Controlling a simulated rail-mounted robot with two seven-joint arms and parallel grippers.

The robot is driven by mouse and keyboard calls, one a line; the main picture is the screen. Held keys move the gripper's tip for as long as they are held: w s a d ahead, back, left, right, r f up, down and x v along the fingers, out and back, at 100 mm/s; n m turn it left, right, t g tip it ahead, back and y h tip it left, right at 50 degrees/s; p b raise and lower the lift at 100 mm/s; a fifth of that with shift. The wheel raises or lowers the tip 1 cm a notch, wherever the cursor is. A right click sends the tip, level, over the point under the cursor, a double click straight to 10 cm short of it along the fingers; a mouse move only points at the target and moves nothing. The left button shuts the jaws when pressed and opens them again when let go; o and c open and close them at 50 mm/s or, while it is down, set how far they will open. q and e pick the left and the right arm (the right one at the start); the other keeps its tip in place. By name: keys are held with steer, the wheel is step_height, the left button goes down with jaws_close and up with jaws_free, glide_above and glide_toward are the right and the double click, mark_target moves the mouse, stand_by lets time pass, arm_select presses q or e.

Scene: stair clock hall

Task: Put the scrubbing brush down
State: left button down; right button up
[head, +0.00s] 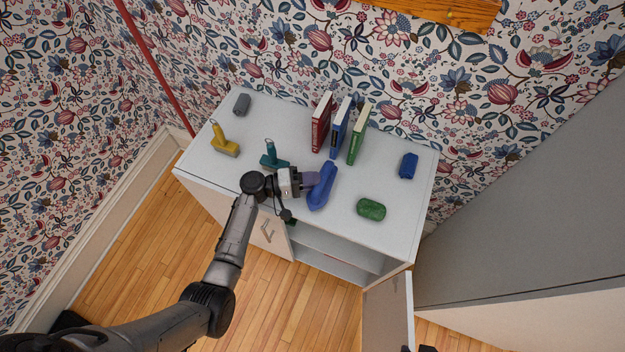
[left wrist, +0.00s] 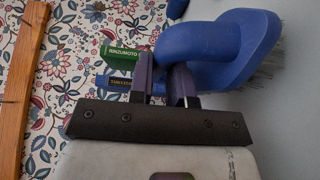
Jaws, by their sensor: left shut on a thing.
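The scrubbing brush (head: 322,187) is blue, with a looped handle. In the left wrist view the brush (left wrist: 232,48) shows its handle between the fingers and grey bristles at the right. My left gripper (head: 309,181) is shut on the handle, over the front middle part of the white cabinet top (head: 282,207). In the left wrist view, my left gripper's purple fingers (left wrist: 166,85) reach up to the handle. I cannot tell whether the bristles touch the cabinet top. My right gripper does not show clearly in either view.
Red (head: 321,122), blue (head: 340,127) and green (head: 358,133) books stand behind the brush. A green lump (head: 371,208) and a blue item (head: 408,165) lie right. Teal (head: 272,156) and yellow (head: 224,141) drill-like tools and a grey item (head: 242,103) are left. A cabinet door (head: 388,312) hangs open.

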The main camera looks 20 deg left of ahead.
arm_select(q)
steer(key=shift+f, duration=0.1)
steer(key=c, duration=1.1)
jaws_free()
steer(key=shift+o, duration=0.2)
steer(key=v, duration=1.2)
